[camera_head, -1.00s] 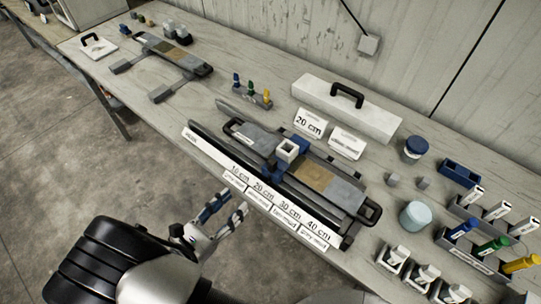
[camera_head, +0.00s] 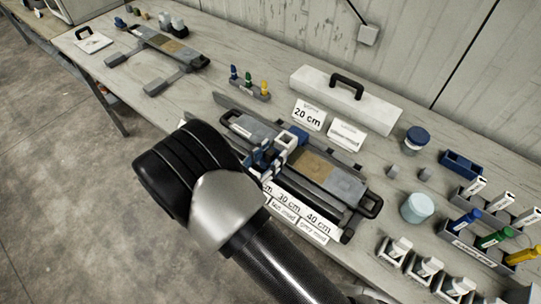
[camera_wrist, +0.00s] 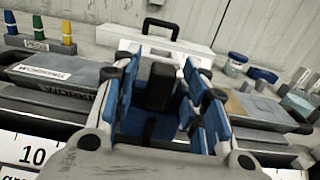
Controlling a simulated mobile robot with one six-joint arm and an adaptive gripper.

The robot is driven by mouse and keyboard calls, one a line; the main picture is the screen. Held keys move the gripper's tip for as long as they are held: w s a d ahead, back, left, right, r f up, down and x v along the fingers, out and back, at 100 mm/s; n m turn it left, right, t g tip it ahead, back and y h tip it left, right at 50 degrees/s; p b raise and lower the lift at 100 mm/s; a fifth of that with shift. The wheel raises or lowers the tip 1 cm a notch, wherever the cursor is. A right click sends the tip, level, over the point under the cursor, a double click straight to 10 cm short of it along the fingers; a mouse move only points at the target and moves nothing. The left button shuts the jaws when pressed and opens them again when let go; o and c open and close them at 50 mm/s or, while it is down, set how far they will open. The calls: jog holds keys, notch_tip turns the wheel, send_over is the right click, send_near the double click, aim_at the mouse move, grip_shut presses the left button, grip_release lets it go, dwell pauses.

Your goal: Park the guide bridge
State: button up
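The guide bridge (camera_head: 299,133), blue with a pale square collar, sits across the long grey core liner tray (camera_head: 345,184). My gripper (camera_head: 268,155) is at the bridge in the head view and partly covers it. In the wrist view my gripper (camera_wrist: 160,100) is open, with blue-padded fingers apart on both sides of a dark upright block. The blue bridge base (camera_wrist: 135,122) shows below that block. I see a gap beside the block and cannot tell whether any finger touches it.
A white box (camera_head: 345,98) with a black handle and a "20 cm" card (camera_head: 308,115) stand behind the tray. Depth labels (camera_head: 305,219) line its front. A pale blue jar (camera_head: 417,208) and marker racks (camera_head: 480,248) are at right. A second tray (camera_head: 165,45) lies far left.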

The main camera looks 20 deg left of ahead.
jog(key=shift+c, duration=0.6)
grip_shut()
